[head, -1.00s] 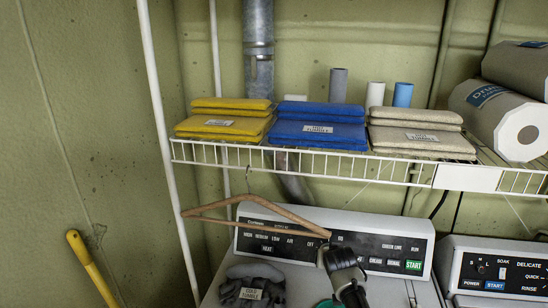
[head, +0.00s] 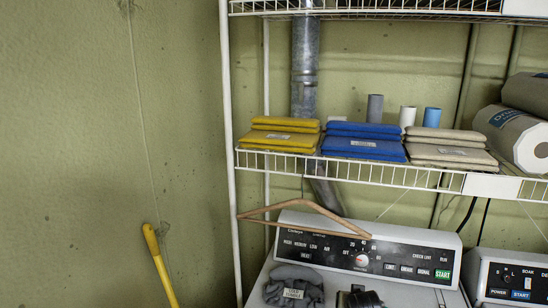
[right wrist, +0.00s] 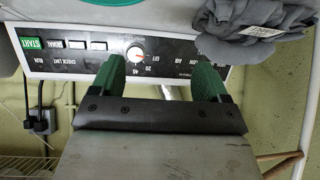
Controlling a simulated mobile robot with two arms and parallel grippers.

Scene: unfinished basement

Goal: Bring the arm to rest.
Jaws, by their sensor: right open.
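My right gripper (right wrist: 160,78) is open and empty in the right wrist view, its two green fingers apart in front of the dryer's black control panel (right wrist: 75,72). The panel's dial (right wrist: 135,54) shows between the fingers, apart from them as far as I can tell. In the head view only a dark part of my right arm shows at the bottom edge, below the panel (head: 310,246); its fingertips are hidden there. My left gripper is not in view.
A grey cloth (head: 293,285) lies on the dryer top (head: 335,283). A wooden hanger (head: 268,212) hangs in front of the panel. Above, a wire shelf (head: 300,165) holds yellow, blue and beige folded stacks and paper rolls. A yellow handle (head: 158,262) leans left.

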